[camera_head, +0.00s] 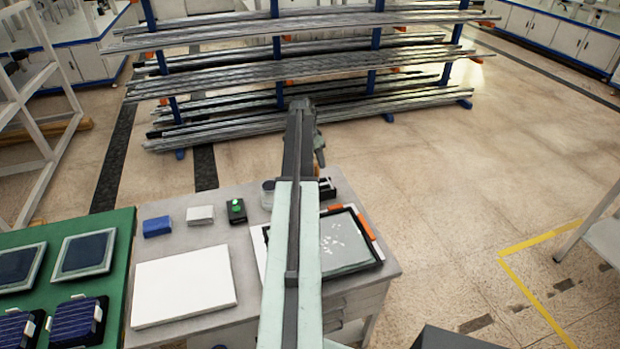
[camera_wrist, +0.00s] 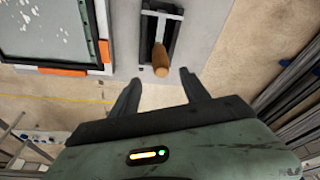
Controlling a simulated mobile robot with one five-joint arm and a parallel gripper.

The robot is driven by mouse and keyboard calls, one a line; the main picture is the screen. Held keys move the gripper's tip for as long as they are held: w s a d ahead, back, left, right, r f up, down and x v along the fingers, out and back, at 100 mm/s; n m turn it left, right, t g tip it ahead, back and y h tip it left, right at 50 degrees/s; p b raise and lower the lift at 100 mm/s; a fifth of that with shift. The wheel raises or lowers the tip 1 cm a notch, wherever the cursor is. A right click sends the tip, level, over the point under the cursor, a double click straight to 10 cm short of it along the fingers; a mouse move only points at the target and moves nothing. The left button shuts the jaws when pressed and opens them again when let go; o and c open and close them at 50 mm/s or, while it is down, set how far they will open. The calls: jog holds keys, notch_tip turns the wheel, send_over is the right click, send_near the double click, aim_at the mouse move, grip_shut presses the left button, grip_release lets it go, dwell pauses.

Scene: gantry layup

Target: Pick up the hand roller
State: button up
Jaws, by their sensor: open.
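The hand roller shows in the wrist view as a brown wooden handle (camera_wrist: 161,62) lying in a dark, narrow holder (camera_wrist: 149,40) at the edge of the grey worktop. The handle end sticks out past the holder toward my gripper. The roller's other end is hard to make out. My gripper (camera_wrist: 158,80) is open and empty, with one finger on each side of the handle's line, apart from it. In the head view the dark holder (camera_head: 328,188) sits at the worktop's far right corner, just right of my arm, which hides part of this area.
Close by lies a black-framed tray (camera_head: 352,262) with orange clamps (camera_head: 366,228). A white slab (camera_head: 183,286), blue block (camera_head: 157,227), white block (camera_head: 200,215) and green-topped black item (camera_head: 236,211) share the worktop. A rack of metal bars (camera_head: 350,68) stands beyond; open floor lies right.

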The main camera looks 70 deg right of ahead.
aim_at(317, 170)
jog(key=shift+w+d+f+b, duration=0.1)
jog(key=shift+f+b, duration=0.45)
jog(key=shift+f, duration=0.15)
jog(key=shift+w+d+f+b, duration=0.1)
jog(key=shift+f+b, duration=0.45)
jog(key=shift+f, duration=0.15)
jog(key=b+x, duration=0.4)
jog(key=x, duration=0.1)
jog(key=shift+a+b, duration=0.1)
jog(key=shift+b, duration=0.3)
jog(key=shift+r, duration=0.1)
jog(key=shift+c, duration=0.3)
grip_shut()
